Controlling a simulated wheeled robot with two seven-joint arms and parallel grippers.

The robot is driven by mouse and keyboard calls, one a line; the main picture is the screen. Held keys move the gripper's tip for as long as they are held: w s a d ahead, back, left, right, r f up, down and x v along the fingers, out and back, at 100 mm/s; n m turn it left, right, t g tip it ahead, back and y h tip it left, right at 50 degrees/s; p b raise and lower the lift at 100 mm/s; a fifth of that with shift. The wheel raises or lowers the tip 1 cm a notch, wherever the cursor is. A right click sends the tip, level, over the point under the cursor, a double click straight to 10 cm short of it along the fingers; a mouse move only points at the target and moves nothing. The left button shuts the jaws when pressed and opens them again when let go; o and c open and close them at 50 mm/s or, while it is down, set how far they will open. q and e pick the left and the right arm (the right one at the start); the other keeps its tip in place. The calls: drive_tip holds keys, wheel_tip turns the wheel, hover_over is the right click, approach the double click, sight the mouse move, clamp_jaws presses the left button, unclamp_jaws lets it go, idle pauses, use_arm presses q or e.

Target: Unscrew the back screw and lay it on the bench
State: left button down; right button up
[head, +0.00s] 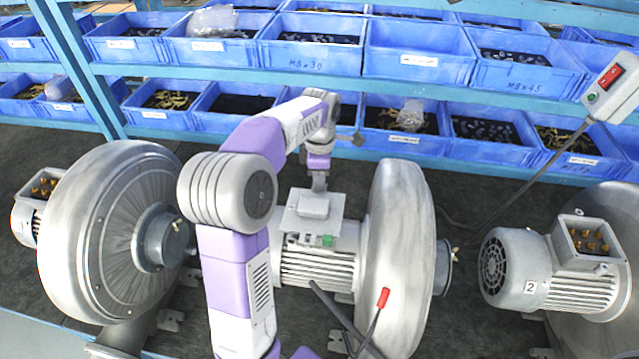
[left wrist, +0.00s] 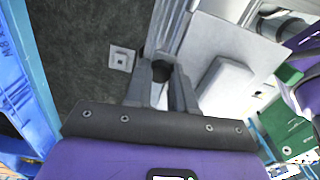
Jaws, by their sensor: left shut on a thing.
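The middle blower's motor (head: 318,268) stands on the bench (head: 460,215), with a light grey box and plate (head: 312,204) on top. My left gripper (head: 318,184) reaches down at the back edge of that plate. In the left wrist view, my left gripper's fingers (left wrist: 163,85) are shut on a small dark round thing, which I take to be the back screw (left wrist: 162,70). It is beside the plate (left wrist: 235,60). The screw's shaft is hidden, so I cannot tell whether it is still in its hole. My right gripper is not in view.
Blower housings stand at left (head: 110,230) and centre (head: 395,250); another motor (head: 515,270) is at right. Blue bins (head: 310,45) fill the shelves behind. A switch box (head: 612,88) hangs upper right. Dark bench shows bare in the left wrist view (left wrist: 85,45).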

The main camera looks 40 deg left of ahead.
use_arm(q)
drive_tip(key=c, duration=1.2)
unclamp_jaws()
drive_tip(key=shift+c, duration=0.2)
drive_tip(key=m+p, duration=0.1)
drive_tip(key=m, duration=1.7)
drive_tip(key=shift+m, duration=0.4)
drive_tip(key=m, duration=0.6)
